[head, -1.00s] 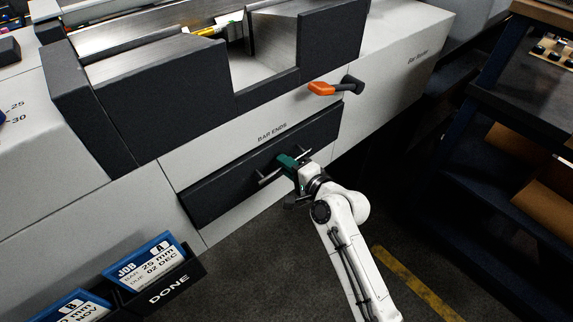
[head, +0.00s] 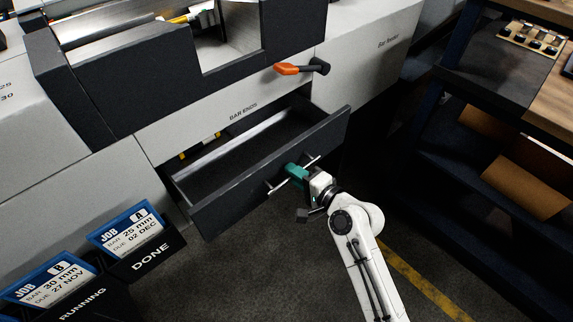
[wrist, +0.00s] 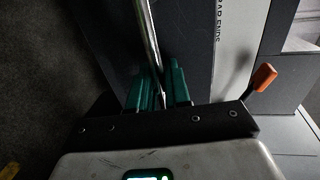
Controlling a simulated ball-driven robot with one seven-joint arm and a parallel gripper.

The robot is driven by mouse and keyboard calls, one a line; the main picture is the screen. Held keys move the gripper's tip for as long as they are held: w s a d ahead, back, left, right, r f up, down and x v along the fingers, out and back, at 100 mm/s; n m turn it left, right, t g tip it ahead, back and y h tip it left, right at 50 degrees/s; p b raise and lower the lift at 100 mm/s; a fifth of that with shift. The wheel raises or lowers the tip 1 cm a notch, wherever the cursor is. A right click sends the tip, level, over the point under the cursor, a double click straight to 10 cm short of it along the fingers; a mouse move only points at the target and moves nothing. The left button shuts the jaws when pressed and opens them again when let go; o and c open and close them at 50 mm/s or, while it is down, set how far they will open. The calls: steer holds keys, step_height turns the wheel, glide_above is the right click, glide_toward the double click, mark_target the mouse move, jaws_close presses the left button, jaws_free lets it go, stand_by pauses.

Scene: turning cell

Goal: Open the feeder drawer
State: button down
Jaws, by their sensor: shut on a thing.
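The feeder drawer (head: 215,208), dark-fronted and under the BAR ENDS label, stands pulled out from the pale machine in the head view. Its inside shows, with yellow items at the back left. Its bar handle (head: 311,161) runs along the front; the handle also shows as a metal rod in the wrist view (wrist: 148,32). My gripper (head: 293,171) is shut on the handle, and its green fingers also show in the wrist view (wrist: 158,88). The part of the rod between the fingers is partly hidden.
An orange-tipped lever (head: 287,69) sticks out above the drawer. DONE and RUNNING card holders (head: 150,257) stand at the lower left. A dark shelf unit (head: 450,150) stands to the right. Open floor (head: 270,270) lies in front of the drawer.

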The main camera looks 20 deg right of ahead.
steer(key=f+v, duration=0.1)
steer(key=v, duration=0.8)
steer(key=shift+f, duration=0.5)
steer(key=shift+s, duration=0.15)
steer(key=c, duration=1.3)
jaws_free()
steer(key=shift+c, duration=0.2)
steer(key=shift+d, duration=0.1)
steer(key=b+v, duration=0.1)
steer(key=v, duration=0.9)
steer(key=shift+s+b, duration=0.35)
steer(key=shift+b, duration=0.05)
steer(key=shift+r, duration=0.1)
